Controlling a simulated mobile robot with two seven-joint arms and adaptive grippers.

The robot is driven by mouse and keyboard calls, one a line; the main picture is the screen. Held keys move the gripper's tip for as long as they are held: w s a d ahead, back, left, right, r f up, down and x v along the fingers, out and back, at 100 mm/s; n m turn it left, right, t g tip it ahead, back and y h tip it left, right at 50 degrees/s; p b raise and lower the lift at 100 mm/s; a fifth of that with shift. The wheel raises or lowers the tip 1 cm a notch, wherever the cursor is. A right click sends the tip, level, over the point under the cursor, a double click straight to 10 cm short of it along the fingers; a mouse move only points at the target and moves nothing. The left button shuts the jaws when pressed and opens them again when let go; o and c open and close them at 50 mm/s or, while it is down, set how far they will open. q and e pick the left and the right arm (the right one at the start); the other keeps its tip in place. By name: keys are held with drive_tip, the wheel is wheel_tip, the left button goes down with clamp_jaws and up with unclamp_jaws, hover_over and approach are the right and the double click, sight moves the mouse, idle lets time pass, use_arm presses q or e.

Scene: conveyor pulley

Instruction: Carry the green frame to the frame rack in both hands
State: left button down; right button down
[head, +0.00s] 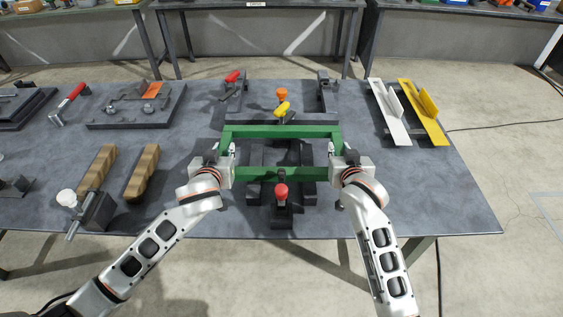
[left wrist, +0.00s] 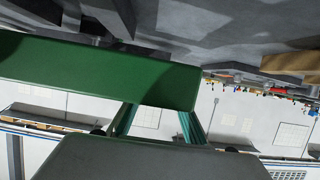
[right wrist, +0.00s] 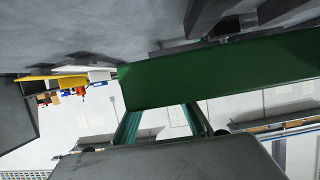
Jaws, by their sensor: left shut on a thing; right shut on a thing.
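The green frame (head: 280,131) is a rectangle of green bars in the middle of the head view, above dark blocks on the table. My left gripper (head: 228,158) is shut on its left side, and my right gripper (head: 336,157) is shut on its right side. A green bar of it fills the upper left of the left wrist view (left wrist: 100,75) and the right of the right wrist view (right wrist: 220,72). The fingertips are mostly hidden by the frame. I cannot tell which fixture is the frame rack.
A red-knobbed clamp (head: 281,192) stands in front of the frame. Orange and yellow knobs (head: 282,107) are just behind it. Wooden blocks (head: 141,173) lie to the left, white and yellow angle pieces (head: 422,112) to the right. The table (head: 430,190) is clear at right front.

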use_arm(q)
drive_tip(key=shift+w+r, duration=0.1)
drive_tip(key=shift+r, duration=0.25)
use_arm(e)
drive_tip(key=shift+w+r, duration=0.1)
drive_tip(key=shift+r, duration=0.25)
